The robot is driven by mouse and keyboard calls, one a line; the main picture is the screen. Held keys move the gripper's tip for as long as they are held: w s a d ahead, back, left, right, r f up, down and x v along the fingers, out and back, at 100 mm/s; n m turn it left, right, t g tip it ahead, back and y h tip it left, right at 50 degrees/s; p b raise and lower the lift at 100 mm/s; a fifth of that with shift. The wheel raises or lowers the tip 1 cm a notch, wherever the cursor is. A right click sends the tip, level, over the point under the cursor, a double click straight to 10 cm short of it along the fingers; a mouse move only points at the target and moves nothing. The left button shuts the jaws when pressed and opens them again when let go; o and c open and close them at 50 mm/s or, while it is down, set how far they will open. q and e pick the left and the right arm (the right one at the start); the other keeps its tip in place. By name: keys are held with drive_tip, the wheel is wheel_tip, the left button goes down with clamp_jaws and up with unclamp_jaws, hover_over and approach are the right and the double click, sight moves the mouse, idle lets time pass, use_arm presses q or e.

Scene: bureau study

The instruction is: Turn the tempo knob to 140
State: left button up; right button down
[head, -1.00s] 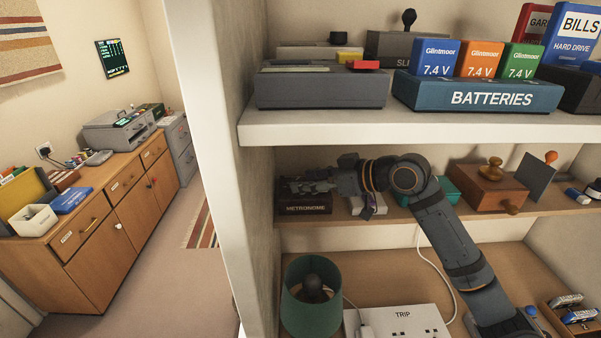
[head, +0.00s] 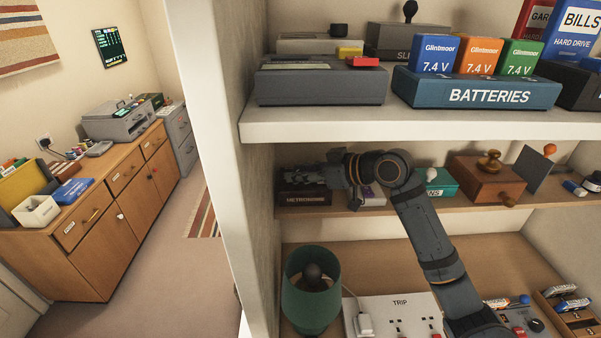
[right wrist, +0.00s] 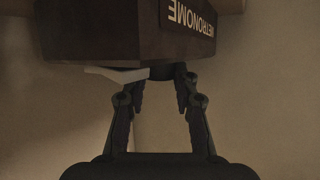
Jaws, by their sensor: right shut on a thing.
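The metronome (head: 303,198) is a dark box with a white METRONOME label, at the left end of the middle shelf. It also shows upside down in the right wrist view (right wrist: 100,35). Its small dark tempo knob (right wrist: 160,73) sits under the box in that view, between the fingertips. A pale pointer-like piece (right wrist: 115,74) sticks out to its left. My right gripper (head: 306,174) reaches over the metronome from the right and is shut on the knob. The dial marks and the knob's setting cannot be read. My left gripper is not in view.
A thick upper shelf (head: 420,125) with a blue BATTERIES tray (head: 480,92) lies close above my right arm. A teal box (head: 440,186) and a wooden box (head: 485,178) stand to the right on the middle shelf. A green lamp (head: 311,298) stands below.

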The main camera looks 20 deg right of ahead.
drive_tip(key=shift+s+a+r+m+t+h+p, duration=0.15)
drive_tip(key=shift+m+t+h+p, duration=0.25)
drive_tip(key=shift+m+h+p, duration=0.25)
drive_tip(key=shift+a+m+t+h+p, duration=0.15)
drive_tip(key=shift+m+t+h+p, duration=0.55)
drive_tip(key=shift+m, duration=0.25)
drive_tip(key=shift+m+h+p, duration=0.45)
drive_tip(key=shift+m+h, duration=0.35)
drive_tip(key=shift+h, duration=0.05)
drive_tip(key=shift+m+t+h, duration=0.4)
drive_tip(key=shift+m+h, duration=0.1)
drive_tip(key=shift+h, duration=0.2)
drive_tip(key=c, duration=1)
unclamp_jaws()
drive_tip(key=shift+c, duration=0.2)
